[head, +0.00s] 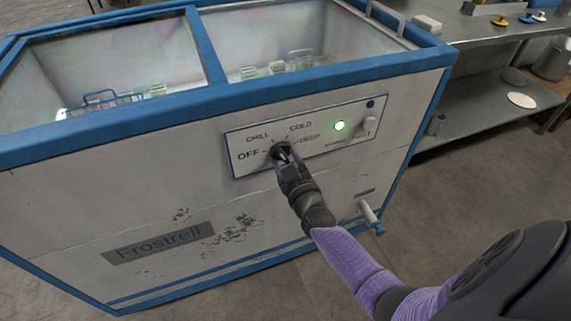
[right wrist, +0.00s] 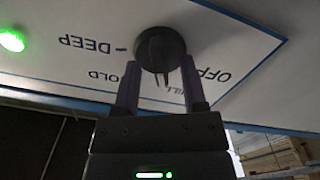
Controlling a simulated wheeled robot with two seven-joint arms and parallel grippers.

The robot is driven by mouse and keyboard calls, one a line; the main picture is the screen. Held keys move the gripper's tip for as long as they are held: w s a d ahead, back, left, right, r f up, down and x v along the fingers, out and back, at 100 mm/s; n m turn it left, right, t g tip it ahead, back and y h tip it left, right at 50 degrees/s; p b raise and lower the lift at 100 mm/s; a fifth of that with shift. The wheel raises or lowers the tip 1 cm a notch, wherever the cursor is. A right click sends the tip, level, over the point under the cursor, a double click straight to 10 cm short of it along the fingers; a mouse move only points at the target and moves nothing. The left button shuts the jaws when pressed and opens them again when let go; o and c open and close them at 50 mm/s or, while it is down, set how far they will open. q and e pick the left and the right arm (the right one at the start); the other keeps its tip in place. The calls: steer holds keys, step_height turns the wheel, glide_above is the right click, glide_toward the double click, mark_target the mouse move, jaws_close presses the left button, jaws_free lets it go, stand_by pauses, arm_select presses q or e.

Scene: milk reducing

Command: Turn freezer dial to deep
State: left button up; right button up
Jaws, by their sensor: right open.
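The dark round freezer dial (head: 279,151) sits on the white control panel (head: 240,165) at the freezer's front, with OFF, CHILL, COLD and DEEP printed around it. In the right wrist view the dial (right wrist: 160,46) appears upside down at the top centre, with DEEP to its left and OFF to its right. My right gripper (head: 287,161) is at the dial and hides part of it. In the wrist view its open fingers (right wrist: 159,72) are apart, one at each side of the dial's lower edge. I cannot tell whether they touch it, nor which label the dial points to. My left gripper is out of view.
The chest freezer (head: 330,85) has a blue rim, clear top panels and baskets inside. A drain spout (head: 370,215) sticks out low. A metal bench (head: 490,28) stands at right.

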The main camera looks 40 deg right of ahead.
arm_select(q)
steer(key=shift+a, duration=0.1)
arm_select(e)
steer(key=c, duration=0.7)
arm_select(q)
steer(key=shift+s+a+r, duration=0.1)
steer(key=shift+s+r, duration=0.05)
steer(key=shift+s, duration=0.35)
arm_select(e)
jaws_close()
